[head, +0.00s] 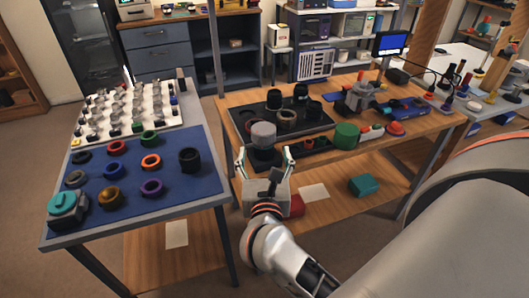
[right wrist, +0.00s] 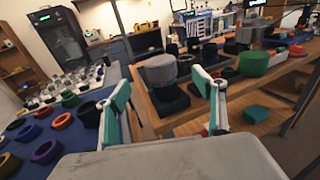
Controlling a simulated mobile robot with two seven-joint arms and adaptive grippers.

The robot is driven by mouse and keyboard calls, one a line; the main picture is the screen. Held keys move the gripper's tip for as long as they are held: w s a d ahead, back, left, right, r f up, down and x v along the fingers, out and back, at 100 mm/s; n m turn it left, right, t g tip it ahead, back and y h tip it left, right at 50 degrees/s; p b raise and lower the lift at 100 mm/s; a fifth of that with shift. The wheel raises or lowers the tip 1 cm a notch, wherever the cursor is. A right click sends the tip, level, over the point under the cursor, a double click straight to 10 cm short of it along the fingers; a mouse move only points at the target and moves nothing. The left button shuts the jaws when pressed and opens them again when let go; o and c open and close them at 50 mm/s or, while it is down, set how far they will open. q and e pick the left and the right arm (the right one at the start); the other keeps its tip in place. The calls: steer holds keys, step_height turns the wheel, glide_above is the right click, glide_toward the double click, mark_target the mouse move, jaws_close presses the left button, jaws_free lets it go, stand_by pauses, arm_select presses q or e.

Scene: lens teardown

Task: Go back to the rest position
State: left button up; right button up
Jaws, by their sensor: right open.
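My right gripper (head: 264,163) is in front of the wooden workbench, its two fingers apart with nothing between them. In the right wrist view the open fingers (right wrist: 165,103) frame a grey cylindrical part (right wrist: 160,69) on a dark block, which stands beyond them at the bench edge. In the head view this grey-topped part (head: 263,134) shows just past the fingertips; whether they touch it I cannot tell. My left gripper is not in either view. A large pale arm link of mine fills the lower right of the head view.
A blue mat (head: 130,205) on the left table holds several coloured rings and a teal-topped part (head: 66,207). Behind it is a white board (head: 150,115) with small parts. The bench carries a dark tray (head: 245,117) with lens parts and a green cylinder (head: 346,136). A teal box (head: 363,185) lies on the lower shelf.

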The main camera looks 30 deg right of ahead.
stand_by(0.4)
steer(key=s+a+r+n+t+y, duration=0.1)
steer(key=a+n+t, duration=0.15)
steer(key=n, duration=0.45)
steer(key=a+r+n+t+y, duration=0.2)
steer(key=n+t, duration=0.2)
steer(key=n, duration=0.4)
steer(key=s+a+f+n+g+y, duration=0.25)
steer(key=a+f+n+y, duration=0.75)
steer(key=n, duration=0.8)
steer(key=s+d+f+n+g, duration=0.1)
steer(key=s+f+n, duration=0.3)
steer(key=f, duration=0.4)
steer(key=s+d+f+n+g, duration=0.1)
steer(key=s+f+n+g, duration=0.3)
steer(key=f, duration=0.4)
steer(key=s+d+f+n+g+h, duration=0.1)
steer(key=s+f+n+g, duration=0.2)
steer(key=f+n, duration=0.3)
step_height(320, 180, down, 2)
steer(key=shift+s+d+f+p, duration=0.15)
steer(key=shift+s+d+p, duration=0.25)
steer(key=shift+s, duration=0.2)
